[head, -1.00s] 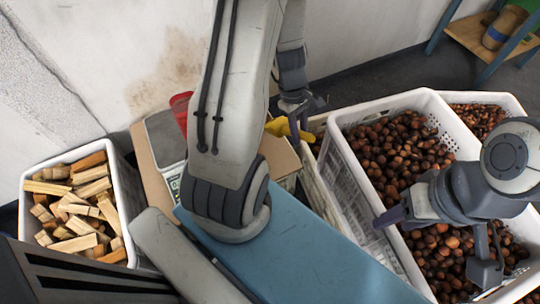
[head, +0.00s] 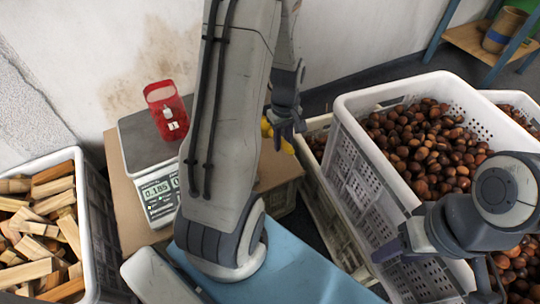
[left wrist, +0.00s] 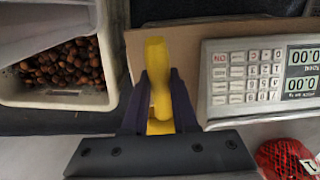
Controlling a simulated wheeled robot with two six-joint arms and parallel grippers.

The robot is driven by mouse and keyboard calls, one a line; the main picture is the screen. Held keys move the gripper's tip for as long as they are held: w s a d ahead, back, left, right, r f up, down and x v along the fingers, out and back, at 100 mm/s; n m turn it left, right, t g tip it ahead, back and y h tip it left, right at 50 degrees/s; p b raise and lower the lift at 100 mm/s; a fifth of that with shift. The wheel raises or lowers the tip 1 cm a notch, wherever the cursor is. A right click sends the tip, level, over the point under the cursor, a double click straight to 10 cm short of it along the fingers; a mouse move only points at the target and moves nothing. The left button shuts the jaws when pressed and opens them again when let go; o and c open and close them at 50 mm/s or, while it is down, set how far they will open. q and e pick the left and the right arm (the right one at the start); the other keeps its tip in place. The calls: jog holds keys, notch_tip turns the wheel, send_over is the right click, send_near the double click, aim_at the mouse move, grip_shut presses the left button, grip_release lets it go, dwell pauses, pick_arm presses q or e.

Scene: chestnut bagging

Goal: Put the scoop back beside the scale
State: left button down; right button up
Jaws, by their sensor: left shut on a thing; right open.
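My left gripper (head: 286,124) is shut on the yellow scoop (head: 268,129). In the left wrist view the scoop (left wrist: 158,80) stands between the two dark fingers (left wrist: 160,103), over brown cardboard. The silver scale (head: 148,143) stands on the cardboard box at the left of the head view, its display lit. In the left wrist view the scale (left wrist: 218,75) is just right of the scoop, with a gap between. A red net bag (head: 164,99) rests on the scale pan. My right gripper (head: 432,272) is open and empty by the large chestnut crate.
The large white crate (head: 349,133) of chestnuts stands at right. A lower white crate (head: 316,187) sits between it and the cardboard box (head: 278,176). A crate of wood pieces (head: 93,215) is at left. Bare cardboard shows beside the scale.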

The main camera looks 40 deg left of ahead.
pick_arm(q)
notch_tip(320, 180, down, 10)
jog(key=b, duration=0.5)
jog(key=shift+r, duration=0.25)
jog(key=c, duration=0.7)
grip_release()
